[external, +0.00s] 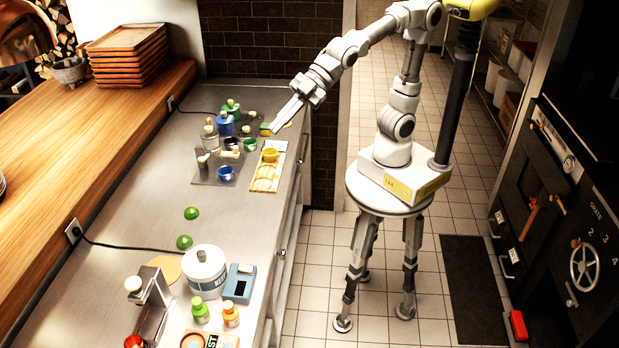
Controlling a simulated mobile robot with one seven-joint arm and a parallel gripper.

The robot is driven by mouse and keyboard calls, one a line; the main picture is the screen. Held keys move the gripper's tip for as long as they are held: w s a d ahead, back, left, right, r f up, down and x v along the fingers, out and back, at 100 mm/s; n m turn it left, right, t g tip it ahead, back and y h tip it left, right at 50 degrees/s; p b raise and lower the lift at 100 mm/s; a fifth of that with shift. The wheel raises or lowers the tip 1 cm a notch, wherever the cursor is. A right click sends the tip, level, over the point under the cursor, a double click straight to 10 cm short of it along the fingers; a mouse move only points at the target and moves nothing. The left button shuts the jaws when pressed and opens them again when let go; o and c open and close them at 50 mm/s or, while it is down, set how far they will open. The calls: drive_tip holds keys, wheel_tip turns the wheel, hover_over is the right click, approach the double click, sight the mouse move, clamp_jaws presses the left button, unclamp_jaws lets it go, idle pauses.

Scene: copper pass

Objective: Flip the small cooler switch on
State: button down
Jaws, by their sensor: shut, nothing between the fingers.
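My gripper (279,127) is shut and empty. It points down and to the left, over the right edge of the steel counter (150,235), near a wooden board (279,170) with a yellow cup (269,155) on it. I cannot make out the small cooler switch for certain in this view. A small dark fitting (283,252) shows on the counter's front face, well below my gripper in the picture, but it is too small to identify.
Bottles and cups crowd a dark mat (205,178) left of my gripper. A white tub (205,270), a blue-grey device (240,283) and small bottles stand at the near end. Two green items (191,213) lie mid-counter. The tiled floor (310,295) beside the counter is clear.

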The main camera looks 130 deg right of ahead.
drive_tip(key=w+a+f+n+y+b, duration=0.15)
drive_tip(key=w+f, duration=0.35)
drive_tip(key=w, duration=0.5)
wheel_tip(320, 180, down, 14)
drive_tip(key=n+g+y, duration=0.2)
drive_tip(key=g+y, duration=0.1)
drive_tip(key=y, duration=0.1)
drive_tip(key=shift+g, duration=0.3)
drive_tip(key=shift+s+f, duration=0.1)
